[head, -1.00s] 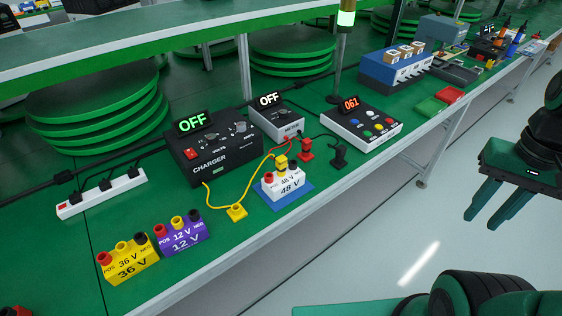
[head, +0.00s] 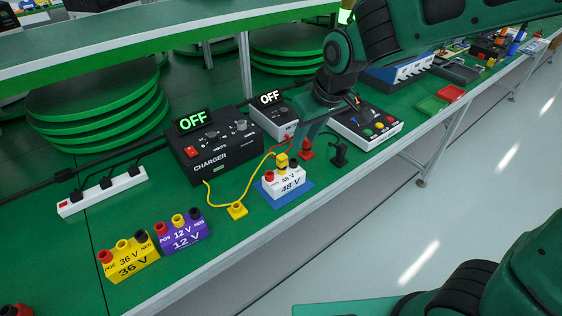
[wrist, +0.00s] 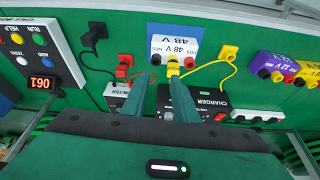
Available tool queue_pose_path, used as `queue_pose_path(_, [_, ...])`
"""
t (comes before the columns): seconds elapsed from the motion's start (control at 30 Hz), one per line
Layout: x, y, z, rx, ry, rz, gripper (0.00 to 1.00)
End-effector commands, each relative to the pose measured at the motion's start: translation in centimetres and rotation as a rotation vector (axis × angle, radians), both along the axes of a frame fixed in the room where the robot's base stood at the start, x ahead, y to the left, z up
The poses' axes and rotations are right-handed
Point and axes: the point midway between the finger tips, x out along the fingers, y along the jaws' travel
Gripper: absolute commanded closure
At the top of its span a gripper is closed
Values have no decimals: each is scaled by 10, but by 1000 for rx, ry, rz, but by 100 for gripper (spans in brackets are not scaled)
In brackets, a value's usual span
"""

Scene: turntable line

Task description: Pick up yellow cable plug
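One yellow cable plug (head: 237,211) lies on the green bench, left of the white 48 V block (head: 285,184); it also shows in the wrist view (wrist: 229,51). A second yellow plug (head: 281,160) stands at the middle post of the 48 V block, between its red and black posts; it shows in the wrist view (wrist: 173,69). A yellow cable runs between this area and the charger (head: 214,154). My gripper (head: 303,147) is open and empty, pointing down behind the 48 V block. In the wrist view its fingertips (wrist: 159,76) are close to the second plug.
A red plug (head: 306,150) and a black plug (head: 339,155) stand right of the block, the red one close to my fingers. The meter box (head: 270,118) is behind. Purple 12 V (head: 182,238) and yellow 36 V (head: 130,262) blocks are at the front left.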

Motion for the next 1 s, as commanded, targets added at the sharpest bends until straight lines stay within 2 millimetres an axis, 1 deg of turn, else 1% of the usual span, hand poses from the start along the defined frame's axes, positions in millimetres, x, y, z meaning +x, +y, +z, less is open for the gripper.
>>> queue_pose_path(0.03, [0,15,-2,5,-6,31,73])
queue_pose_path(0.1, [1,28,-3,11,-15,56,73])
queue_pose_path(0.2, [2,38,-10,13,-17,73,73])
queue_pose_path(0.5, [15,46,-47,12,-17,73,73])
queue_pose_path(0.77, [20,49,-62,13,-18,72,73])
queue_pose_path(1.0, [28,55,-92,13,-18,72,73])
